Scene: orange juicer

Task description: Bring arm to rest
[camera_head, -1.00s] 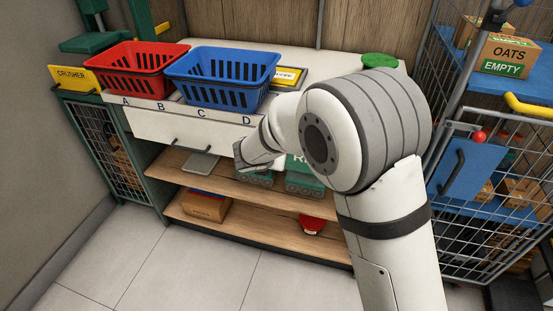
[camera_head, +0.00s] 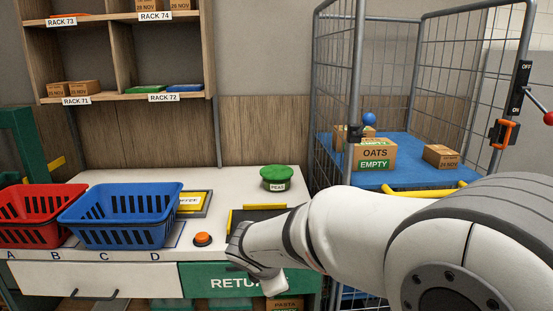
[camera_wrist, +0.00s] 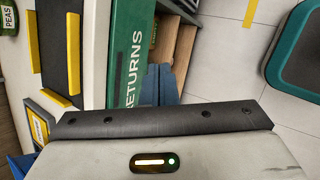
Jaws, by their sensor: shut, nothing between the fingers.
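My arm reaches in from the right in the head view, white with grey bands. Its wrist end hangs over the front edge of the white counter (camera_head: 110,180), by the green returns panel (camera_head: 215,281). My gripper's fingers do not show clearly in that view. In the wrist view, my gripper (camera_wrist: 159,72) shows as two dark blue-grey fingers close together beyond the black bar, shut and empty. The green returns panel (camera_wrist: 127,50) lies beside them there, with shelf and floor beyond.
A red basket (camera_head: 40,212) and a blue basket (camera_head: 120,210) stand on the counter's left. A wire cage cart (camera_head: 335,100) holding an oats box (camera_head: 374,154) stands right.

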